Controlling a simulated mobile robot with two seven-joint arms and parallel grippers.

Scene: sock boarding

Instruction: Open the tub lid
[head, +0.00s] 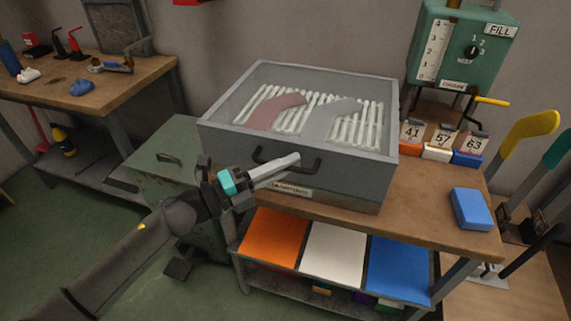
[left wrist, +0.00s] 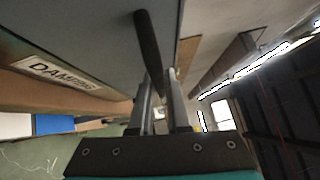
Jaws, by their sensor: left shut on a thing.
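The grey tub (head: 345,188) stands on the workbench. Its clear lid (head: 340,90) lies flat over the top and looks closed. Pale ribbed rods, a reddish sock shape and a grey sock shape show through it. A dark bar handle (head: 314,166) is on the tub's front. In the left wrist view the dark handle (left wrist: 148,45) runs between the fingers of my left gripper (left wrist: 164,105), beside a "DAMP..." label (left wrist: 55,72). My right gripper is not in view.
A green machine (head: 462,45) marked FILL stands behind right. A blue block (head: 470,209) lies on the bench (head: 425,205) at right. Numbered cards (head: 440,140) stand beside the tub. Orange, white and blue panels (head: 335,250) sit below. A green cabinet (head: 160,180) stands left.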

